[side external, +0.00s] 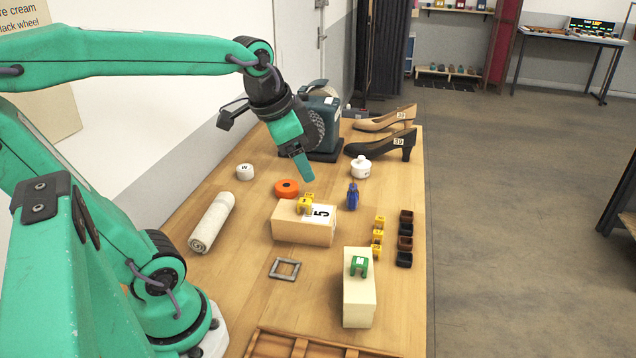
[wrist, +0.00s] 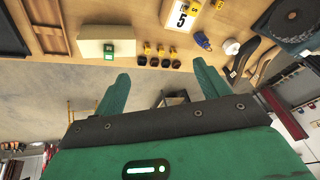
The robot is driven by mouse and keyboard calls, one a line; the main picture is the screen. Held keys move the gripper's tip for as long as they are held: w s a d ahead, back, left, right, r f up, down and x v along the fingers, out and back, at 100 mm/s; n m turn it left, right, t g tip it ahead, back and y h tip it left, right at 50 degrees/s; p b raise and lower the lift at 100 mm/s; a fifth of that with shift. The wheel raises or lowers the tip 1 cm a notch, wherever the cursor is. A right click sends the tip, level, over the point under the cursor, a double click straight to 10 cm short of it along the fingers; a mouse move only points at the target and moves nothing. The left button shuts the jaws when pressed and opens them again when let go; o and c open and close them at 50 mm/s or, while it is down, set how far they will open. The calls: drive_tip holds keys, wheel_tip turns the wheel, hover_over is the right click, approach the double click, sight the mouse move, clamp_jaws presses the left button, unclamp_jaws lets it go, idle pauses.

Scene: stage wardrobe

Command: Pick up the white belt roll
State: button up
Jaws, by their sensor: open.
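A small white round roll (side external: 245,172) with a dark mark lies on the wooden table near its left edge, in the side external view; it looks like the white belt roll. A longer whitish rolled cloth (side external: 212,222) lies nearer the camera. An orange roll (side external: 287,189) lies right of the small white one. My gripper (side external: 303,170) is above the table, right of the small white roll and apart from it. In the wrist view my gripper (wrist: 160,84) has its fingers spread with nothing between them. I cannot make out the small white roll there.
A numbered box (side external: 290,229) and a second pale box (side external: 359,305) carry small clips. A white lidded pot (side external: 361,169), a blue figure (side external: 353,195) and black (side external: 385,147) and tan shoes stand right. A dark green machine (side external: 322,128) stands behind my gripper. A grey frame (side external: 285,269) lies in front.

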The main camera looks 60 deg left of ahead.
drive_tip(key=w+a+m+g, duration=0.2)
drive_tip(key=w+a+m, duration=0.2)
drive_tip(key=w+a, duration=0.55)
drive_tip(key=m+g, duration=0.3)
drive_tip(key=m, duration=0.5)
hover_over(244, 167)
drive_tip(key=shift+h, duration=0.4)
drive_tip(key=f, duration=1.2)
drive_tip(key=d+f, duration=0.1)
drive_tip(key=f, duration=0.6)
drive_tip(key=shift+w, duration=0.25)
drive_tip(key=shift+s+a+f+m, duration=0.25)
drive_tip(key=shift+a+m, duration=0.05)
drive_tip(key=shift+a, duration=0.1)
drive_tip(key=shift+f, duration=3.95)
drive_tip(key=c, duration=1.1)
